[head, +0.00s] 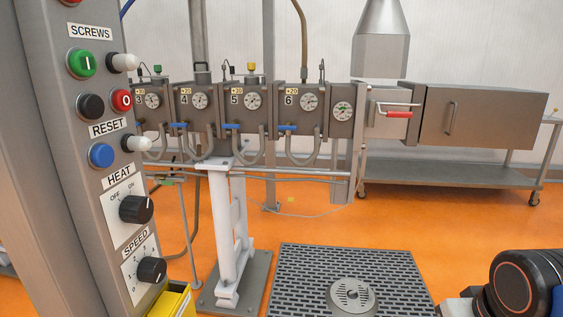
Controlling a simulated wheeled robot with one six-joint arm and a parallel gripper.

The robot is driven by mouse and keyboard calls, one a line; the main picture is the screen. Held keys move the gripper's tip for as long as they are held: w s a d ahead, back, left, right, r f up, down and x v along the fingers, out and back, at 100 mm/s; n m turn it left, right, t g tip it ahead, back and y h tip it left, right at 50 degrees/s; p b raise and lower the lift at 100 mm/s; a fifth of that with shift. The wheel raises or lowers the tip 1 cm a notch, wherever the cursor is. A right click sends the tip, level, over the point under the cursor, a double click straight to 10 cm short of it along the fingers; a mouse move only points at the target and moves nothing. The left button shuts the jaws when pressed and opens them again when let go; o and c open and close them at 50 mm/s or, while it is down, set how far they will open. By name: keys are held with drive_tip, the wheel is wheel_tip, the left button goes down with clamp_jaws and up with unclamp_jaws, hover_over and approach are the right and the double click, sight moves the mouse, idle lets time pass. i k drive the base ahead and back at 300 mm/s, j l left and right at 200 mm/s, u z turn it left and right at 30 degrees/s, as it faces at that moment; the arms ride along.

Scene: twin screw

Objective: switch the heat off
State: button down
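The heat switch is a black rotary knob (136,209) on a white plate lettered HEAT, with OFF at upper left and ON at upper right. It sits on the side of a grey control column at the left of the head view. I cannot clearly tell which mark the knob points to. Part of my arm shows at the lower right, well away from the knob. My gripper's fingers are not in view.
Above the heat knob are a blue RESET button (101,155), a red button (122,100) and a green button (82,63). A black SPEED knob (151,270) sits just below. A yellow bin (172,301) stands below the panel. A floor grate (300,263) lies ahead.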

sight(139, 209)
drive_tip(key=u, duration=1.55)
